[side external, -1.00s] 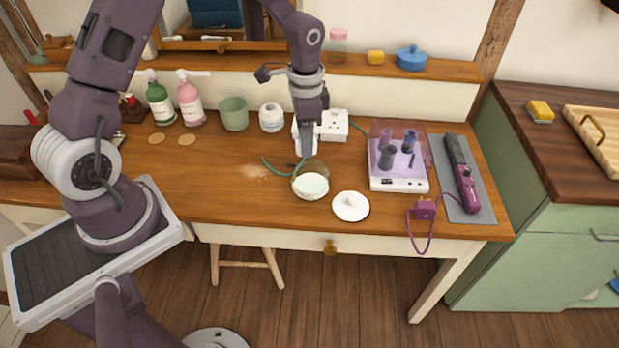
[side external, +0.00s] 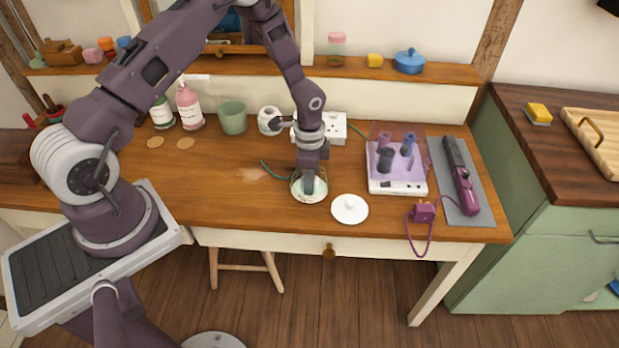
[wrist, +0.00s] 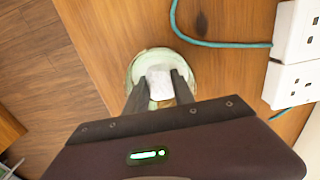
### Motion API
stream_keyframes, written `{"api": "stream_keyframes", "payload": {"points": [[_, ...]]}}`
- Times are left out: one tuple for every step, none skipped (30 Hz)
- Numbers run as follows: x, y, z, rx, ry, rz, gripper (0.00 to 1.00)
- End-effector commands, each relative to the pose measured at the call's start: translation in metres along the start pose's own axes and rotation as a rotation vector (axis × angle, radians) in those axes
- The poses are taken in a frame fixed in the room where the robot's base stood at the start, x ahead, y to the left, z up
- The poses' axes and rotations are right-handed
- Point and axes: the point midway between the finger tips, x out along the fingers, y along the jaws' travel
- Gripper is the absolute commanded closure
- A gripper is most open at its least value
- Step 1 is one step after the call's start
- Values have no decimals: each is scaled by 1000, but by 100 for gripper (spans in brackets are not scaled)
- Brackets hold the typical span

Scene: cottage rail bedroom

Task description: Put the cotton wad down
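The cotton wad (wrist: 159,85) is a small white block between the two dark fingers of my gripper (wrist: 161,92) in the wrist view. Both fingers appear to press its sides. Below it is a round, pale green open jar (wrist: 140,62) with a whitish inside. In the side view my gripper (side external: 308,190) points down into the mouth of the jar (side external: 297,196), and the wad is hidden there. I cannot tell whether the wad touches the jar's bottom. A white knobbed lid (side external: 350,209) lies beside the jar on the right.
A teal cord (side external: 275,172) runs behind the jar to a white socket block (side external: 335,128). A lilac roller set (side external: 397,185) and a purple styling tool (side external: 463,185) on a grey mat stand right. A green cup (side external: 233,117) and bottles stand back left. The table's front left is clear.

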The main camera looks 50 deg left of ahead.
Motion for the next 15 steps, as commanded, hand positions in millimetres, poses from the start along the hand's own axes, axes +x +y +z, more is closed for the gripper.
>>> {"api": "stream_keyframes", "payload": {"points": [[0, 0, 0, 0, 0, 0, 61], [0, 0, 0, 0, 0, 0, 61], [0, 0, 0, 0, 0, 0, 61], [0, 0, 0, 0, 0, 0, 61], [0, 0, 0, 0, 0, 0, 61], [0, 0, 0, 0, 0, 0, 61], [0, 0, 0, 0, 0, 0, 61], [0, 0, 0, 0, 0, 0, 61], [-1, 0, 0, 0, 0, 0, 61], [-1, 0, 0, 0, 0, 0, 61], [-3, 0, 0, 0, 0, 0, 61], [-6, 0, 0, 0, 0, -1, 61], [-10, 0, 0, 0, 1, -1, 61], [-14, 0, 0, 0, 1, -1, 61], [-22, -1, 0, 0, 2, -3, 61]]}}
